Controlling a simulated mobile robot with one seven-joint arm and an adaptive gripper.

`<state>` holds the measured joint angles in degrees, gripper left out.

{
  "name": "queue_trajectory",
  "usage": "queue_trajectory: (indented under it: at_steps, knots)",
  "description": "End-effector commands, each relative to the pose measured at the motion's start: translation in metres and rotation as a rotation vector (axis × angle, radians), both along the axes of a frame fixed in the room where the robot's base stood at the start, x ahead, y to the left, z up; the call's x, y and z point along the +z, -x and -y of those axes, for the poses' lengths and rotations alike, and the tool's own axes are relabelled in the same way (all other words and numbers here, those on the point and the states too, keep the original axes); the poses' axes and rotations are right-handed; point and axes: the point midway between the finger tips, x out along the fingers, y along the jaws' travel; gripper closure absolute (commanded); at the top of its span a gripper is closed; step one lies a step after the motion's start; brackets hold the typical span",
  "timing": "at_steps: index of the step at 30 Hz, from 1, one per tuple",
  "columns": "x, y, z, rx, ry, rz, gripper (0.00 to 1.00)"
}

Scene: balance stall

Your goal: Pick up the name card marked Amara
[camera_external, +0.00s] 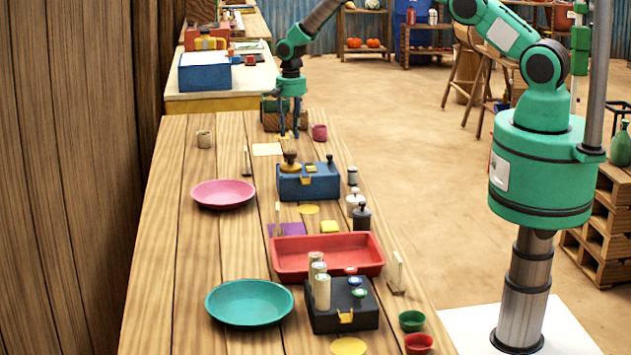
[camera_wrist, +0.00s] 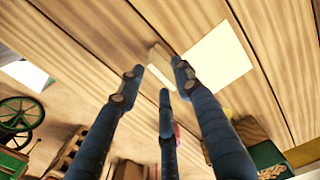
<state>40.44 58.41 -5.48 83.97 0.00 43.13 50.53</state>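My gripper (camera_external: 289,136) is low over the far end of the stall table, beside a cream sheet (camera_external: 267,149). In the wrist view my gripper (camera_wrist: 158,76) has its blue fingers spread apart, open. A small pale wooden piece (camera_wrist: 160,56), perhaps a name card seen from above, shows between the fingertips; I cannot tell whether they touch it. The cream sheet (camera_wrist: 217,57) lies beside it. Other small upright cards stand by the pink plate (camera_external: 247,161), by the purple mat (camera_external: 278,219) and at the right edge (camera_external: 396,272). No name is readable.
Near my gripper are a pink cup (camera_external: 319,132), a wooden box (camera_external: 271,121) and a beige cup (camera_external: 204,139). Closer are a blue scale box (camera_external: 308,187), a pink plate (camera_external: 222,194), a red tray (camera_external: 328,255) and a teal plate (camera_external: 249,303). The table's left side is mostly clear.

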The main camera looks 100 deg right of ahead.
Motion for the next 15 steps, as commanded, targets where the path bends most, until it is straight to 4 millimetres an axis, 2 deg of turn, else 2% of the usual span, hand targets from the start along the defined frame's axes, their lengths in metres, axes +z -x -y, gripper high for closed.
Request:
queue_trajectory:
  at_steps: [6, 15]
  knots:
    - [-0.021, 0.0, 0.0, 0.0, 0.0, 0.0, 0.66]
    - [-0.026, 0.0, 0.0, 0.0, 0.001, 0.001, 0.66]
